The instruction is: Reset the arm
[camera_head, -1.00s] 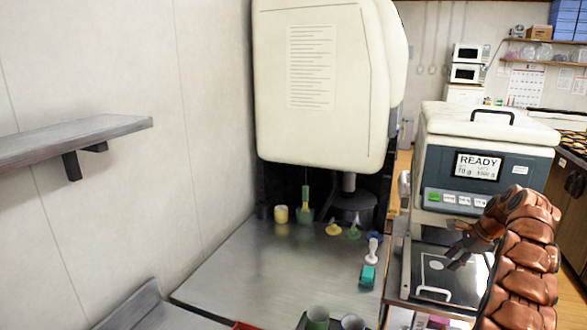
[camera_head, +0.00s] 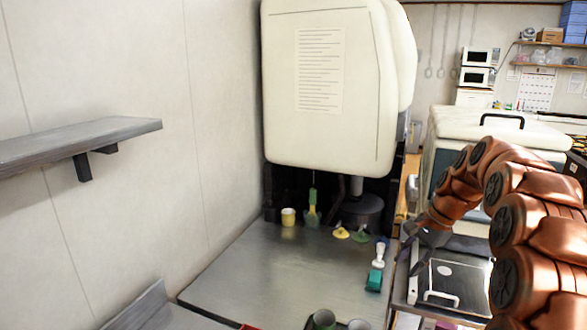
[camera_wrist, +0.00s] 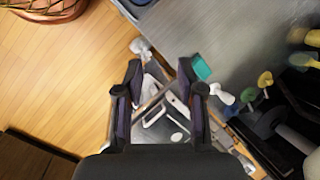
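My copper-coloured arm reaches in from the right edge in the head view. My gripper (camera_head: 425,238) is dark and points down at the left end of the arm, near the scale machine and the right edge of the steel counter. In the wrist view, my gripper (camera_wrist: 161,72) shows two dark fingers spread apart with nothing held between them. Below and between the fingers are the metal plate and white handle of the machine's lower part (camera_head: 440,270). My arm hides much of the machine's front panel.
A steel counter (camera_head: 270,270) holds a teal-and-white tool (camera_head: 375,280), a yellow cup (camera_head: 288,217) and small coloured tools at the back. A large cream machine (camera_head: 325,90) stands behind. A grey shelf (camera_head: 80,140) juts from the left wall. Wooden floor (camera_wrist: 60,100) shows in the wrist view.

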